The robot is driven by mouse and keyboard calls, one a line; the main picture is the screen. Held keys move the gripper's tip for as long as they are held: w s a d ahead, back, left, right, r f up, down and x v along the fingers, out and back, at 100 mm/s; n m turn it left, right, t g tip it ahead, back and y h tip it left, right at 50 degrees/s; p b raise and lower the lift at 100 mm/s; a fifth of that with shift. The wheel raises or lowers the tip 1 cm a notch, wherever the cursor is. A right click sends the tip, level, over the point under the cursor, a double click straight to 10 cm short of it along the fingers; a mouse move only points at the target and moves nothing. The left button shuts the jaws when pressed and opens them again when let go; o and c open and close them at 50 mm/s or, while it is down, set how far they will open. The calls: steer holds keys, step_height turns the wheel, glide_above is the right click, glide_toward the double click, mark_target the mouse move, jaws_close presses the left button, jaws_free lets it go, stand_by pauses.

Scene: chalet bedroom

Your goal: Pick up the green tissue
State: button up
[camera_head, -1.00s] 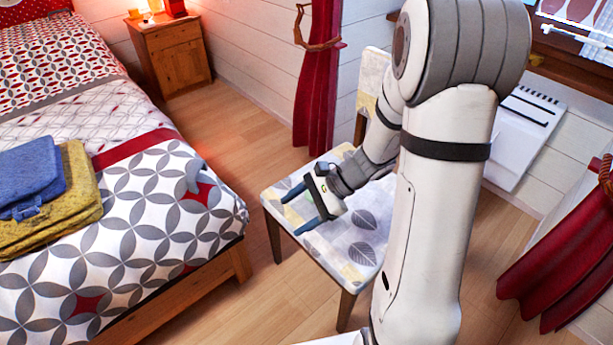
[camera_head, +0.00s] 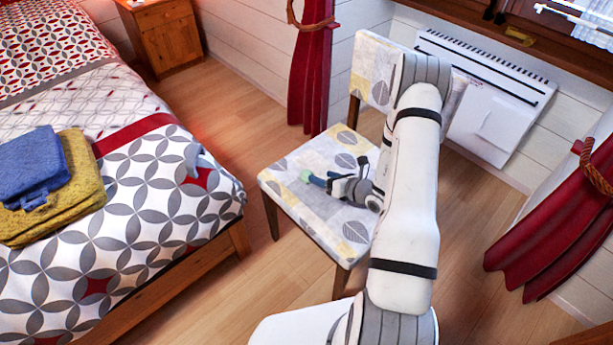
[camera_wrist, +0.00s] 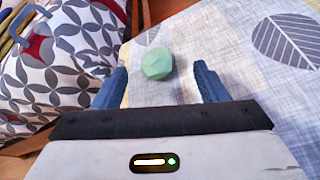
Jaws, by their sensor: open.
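The green tissue (camera_wrist: 157,64) is a small crumpled pale green ball on the seat of the patterned chair (camera_head: 291,206). In the head view the green tissue (camera_head: 306,176) shows just left of my gripper's fingertips. My gripper (camera_head: 312,181) is low over the seat, pointing left. In the wrist view my gripper (camera_wrist: 160,82) has its two blue fingers spread wide apart and nothing between them; the tissue lies just ahead of the fingertips, near the middle of the gap. Whether the fingertips touch the seat cannot be told.
The chair's backrest (camera_head: 376,66) stands behind my arm. A bed (camera_head: 140,200) with blue and yellow folded towels (camera_head: 56,180) is at the left. A red curtain (camera_head: 311,75) hangs behind the chair, and a white heater (camera_head: 485,95) is on the wall. Floor between bed and chair is clear.

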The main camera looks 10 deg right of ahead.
mark_target(311, 173)
steer(key=x, duration=0.3)
steer(key=b+x, duration=0.1)
steer(key=shift+a+f, duration=0.25)
steer(key=shift+a, duration=0.25)
steer(key=shift+w+a, duration=0.2)
steer(key=shift+w, duration=0.2)
steer(key=c, duration=1.1)
